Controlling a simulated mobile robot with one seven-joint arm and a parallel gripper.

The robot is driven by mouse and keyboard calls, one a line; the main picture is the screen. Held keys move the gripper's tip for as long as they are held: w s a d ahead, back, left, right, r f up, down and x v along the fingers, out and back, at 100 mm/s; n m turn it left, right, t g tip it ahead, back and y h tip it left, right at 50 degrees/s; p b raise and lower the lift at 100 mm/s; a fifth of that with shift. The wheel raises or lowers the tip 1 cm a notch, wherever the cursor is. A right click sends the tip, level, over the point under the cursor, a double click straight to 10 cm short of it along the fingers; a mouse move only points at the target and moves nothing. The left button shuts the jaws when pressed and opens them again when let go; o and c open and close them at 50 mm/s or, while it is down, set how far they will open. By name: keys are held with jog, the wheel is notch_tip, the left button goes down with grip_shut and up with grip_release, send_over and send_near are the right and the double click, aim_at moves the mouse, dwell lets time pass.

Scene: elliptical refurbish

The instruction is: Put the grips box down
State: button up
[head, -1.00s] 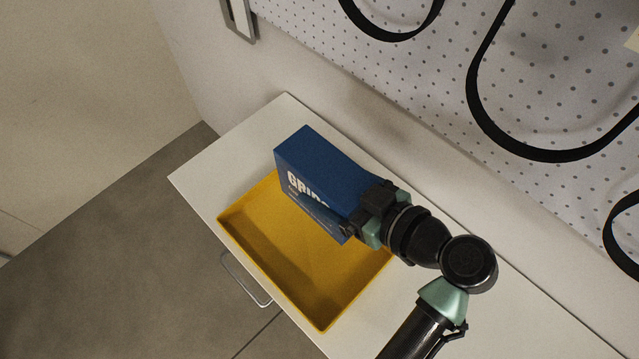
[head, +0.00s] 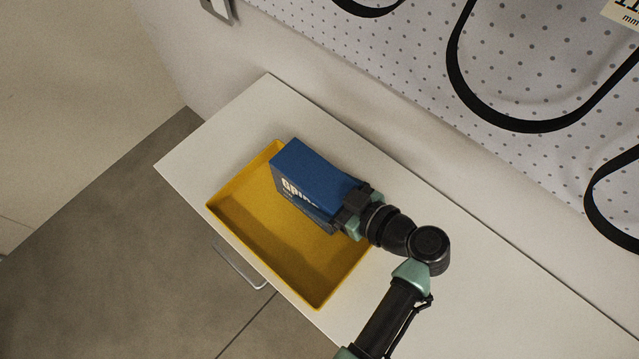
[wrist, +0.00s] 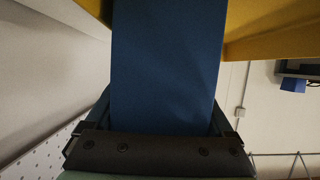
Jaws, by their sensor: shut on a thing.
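The blue grips box (head: 318,178), with white lettering on its side, is in my gripper (head: 352,205) at its right end. In the head view the box is over the back part of the yellow tray (head: 262,268). Its lower edge overlaps the tray's interior; I cannot tell whether it touches the tray floor. In the wrist view the box (wrist: 168,65) fills the middle between my fingers, and the yellow tray (wrist: 262,45) shows beyond it on both sides. My gripper is shut on the box.
The tray stands on a white cabinet top (head: 255,108) with a metal handle (head: 238,264) on its front. A perforated board (head: 420,60) with black hoops rises behind. The cabinet top is clear to the left and right of the tray.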

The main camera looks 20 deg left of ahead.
jog(key=o, duration=1.4)
jog(key=shift+d+r, duration=0.15)
jog(key=shift+d, duration=0.1)
jog(key=b+v, duration=0.1)
jog(key=v, duration=1)
jog(key=shift+s+d+r+b, duration=0.1)
jog(key=shift+s+d+b, duration=0.05)
jog(key=shift+d+b, duration=0.15)
